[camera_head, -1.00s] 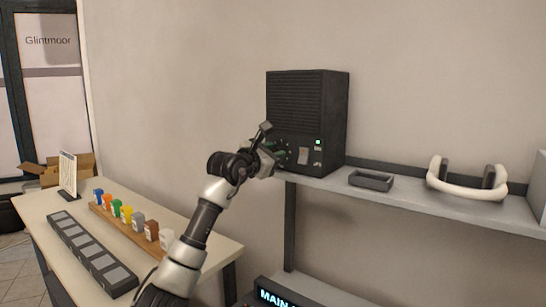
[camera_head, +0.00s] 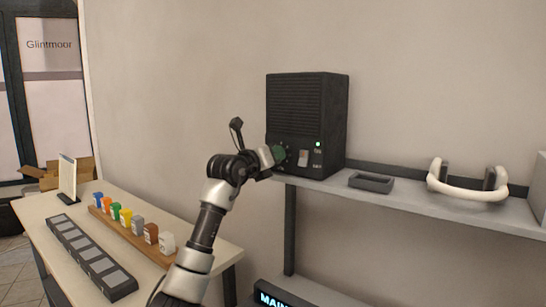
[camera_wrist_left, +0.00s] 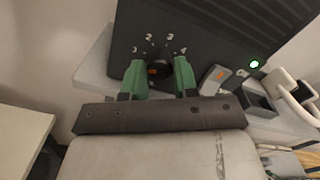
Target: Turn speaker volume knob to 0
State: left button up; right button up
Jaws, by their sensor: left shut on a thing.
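The black speaker (camera_head: 308,108) stands on the grey shelf, its front face towards my left arm. In the left wrist view the dark round volume knob (camera_wrist_left: 158,66) is on the speaker face, with white numbers 1 to 4 around its upper side. A small orange mark shows on it; its exact setting is hard to read. My left gripper (camera_wrist_left: 159,78) has its green fingers either side of the knob, shut on it. In the head view the left gripper (camera_head: 279,154) is at the speaker's lower front and hides the knob. My right gripper is not in view.
A pale switch (camera_head: 303,157) and a lit green light (camera_head: 318,144) are right of the knob. A small dark tray (camera_head: 371,182) and white headphones (camera_head: 467,186) sit on the shelf. The table (camera_head: 38,208) at left holds several coloured blocks.

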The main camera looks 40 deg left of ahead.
pick_arm(q)
jog(key=n+p, duration=0.1)
jog(key=n, duration=0.4)
jog(key=shift+n, duration=0.3)
jog(key=shift+f, duration=0.1)
dwell(0.3)
jog(key=o, duration=0.9)
jog(key=shift+o, duration=0.2)
jog(key=s+d+b, duration=0.1)
jog(key=s+b, duration=0.2)
jog(key=s, duration=0.7)
jog(key=shift+s+b, duration=0.3)
jog(key=shift+s, duration=0.1)
jog(key=shift+d, duration=0.1)
